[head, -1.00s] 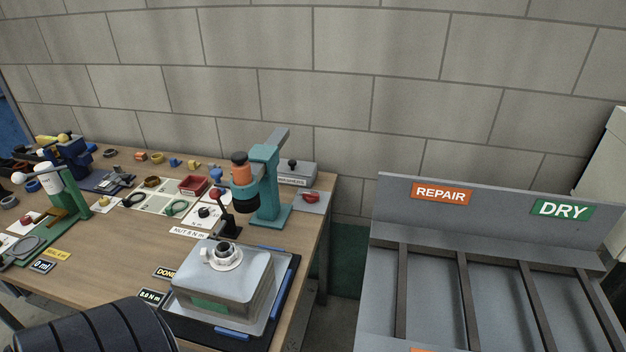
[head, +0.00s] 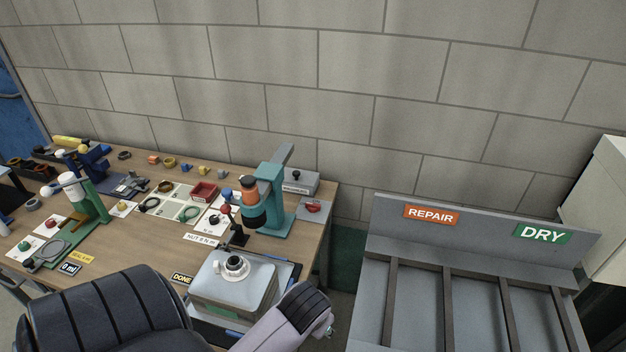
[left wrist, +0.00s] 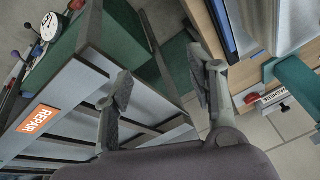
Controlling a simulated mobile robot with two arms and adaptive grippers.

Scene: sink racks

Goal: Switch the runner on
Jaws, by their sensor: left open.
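The runner is a teal stand (head: 277,212) with an orange and black tool head (head: 249,203), upright at the right end of the bench. A grey box with a black knob (head: 298,182) stands behind it. A red knob on a grey plate (head: 312,207) sits beside it, near the bench's right edge. In the left wrist view the red knob (left wrist: 251,98) and the teal stand (left wrist: 301,84) show at the right. My left gripper (left wrist: 160,92) is open and empty, over the gap between bench and rack. My right gripper is out of view.
A grey housing (head: 228,285) with a black-and-white fitting stands at the bench's front right. The rack (head: 400,245) with REPAIR and DRY signs stands right, with a floor gap between.

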